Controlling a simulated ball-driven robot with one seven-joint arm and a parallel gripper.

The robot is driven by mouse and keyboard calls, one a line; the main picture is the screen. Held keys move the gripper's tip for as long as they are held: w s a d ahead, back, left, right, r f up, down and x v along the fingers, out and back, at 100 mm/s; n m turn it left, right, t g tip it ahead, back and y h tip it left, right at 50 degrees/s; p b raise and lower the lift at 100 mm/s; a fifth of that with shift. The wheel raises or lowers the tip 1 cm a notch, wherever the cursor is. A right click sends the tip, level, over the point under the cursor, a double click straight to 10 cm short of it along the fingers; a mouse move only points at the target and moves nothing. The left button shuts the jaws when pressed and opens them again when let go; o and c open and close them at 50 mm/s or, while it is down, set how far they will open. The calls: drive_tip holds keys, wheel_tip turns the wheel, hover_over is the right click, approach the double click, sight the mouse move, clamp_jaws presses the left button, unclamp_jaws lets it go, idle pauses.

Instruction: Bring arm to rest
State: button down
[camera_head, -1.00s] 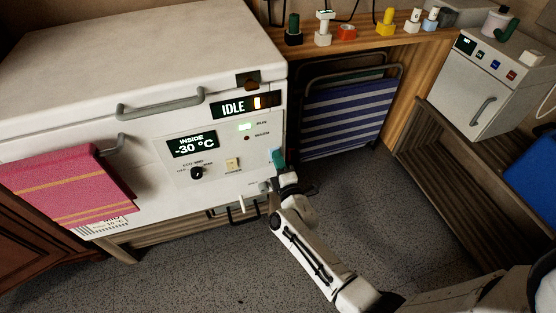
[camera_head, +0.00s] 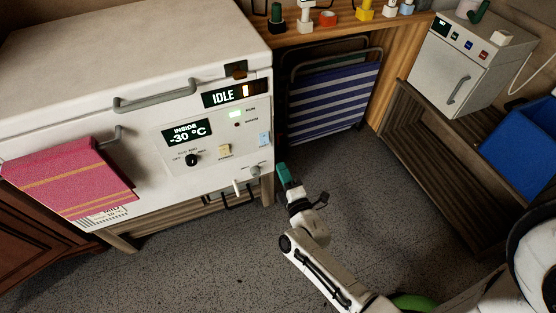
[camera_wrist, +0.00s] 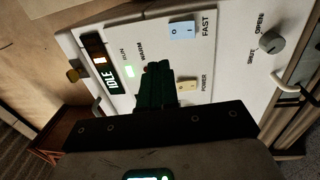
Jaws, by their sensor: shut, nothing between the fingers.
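My gripper (camera_head: 284,176) is shut and empty, with teal fingertips, in front of the right end of the white chest freezer (camera_head: 110,60). It is apart from the freezer, over the grey floor. The fingers also show in the wrist view (camera_wrist: 155,87), where they cover part of the control panel. The panel has an IDLE display (camera_head: 222,97), an inside display reading -30 °C (camera_head: 187,133), a black knob (camera_head: 193,160) and a pale blue switch (camera_head: 265,139). In the wrist view the blue switch (camera_wrist: 182,29) is marked FAST, and a grey knob (camera_wrist: 272,43) sits beside it.
A pink towel (camera_head: 70,178) hangs on the freezer front. A striped folding chair (camera_head: 332,100) stands under a wooden shelf. A wooden bench (camera_head: 440,165), a small white cabinet (camera_head: 466,65) and a blue crate (camera_head: 525,135) are at the right. The floor (camera_head: 220,265) is bare near the front.

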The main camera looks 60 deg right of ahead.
drive_tip(key=shift+s+a, duration=0.25)
drive_tip(key=shift+s, duration=0.1)
idle(0.4)
drive_tip(key=w+a+r+m+g+y+p, duration=0.1)
drive_tip(key=a+r+g+y+p, duration=0.15)
drive_tip(key=a+y, duration=0.3)
drive_tip(key=w+a+r+m+g+y+p, duration=0.1)
drive_tip(key=a+r+g+y+p, duration=0.15)
drive_tip(key=a+y, duration=0.35)
drive_tip(key=s+a+r+m+g+p, duration=0.1)
drive_tip(key=s+r+m+g+p, duration=0.2)
drive_tip(key=s, duration=0.6)
drive_tip(key=s+a+r+m+g+p, duration=0.1)
drive_tip(key=s+r+m+g+p, duration=0.2)
drive_tip(key=s+r+m+g, duration=0.3)
drive_tip(key=s+g+h, duration=0.1)
drive_tip(key=s, duration=0.3)
drive_tip(key=shift+a+m, duration=0.3)
drive_tip(key=shift+a, duration=0.05)
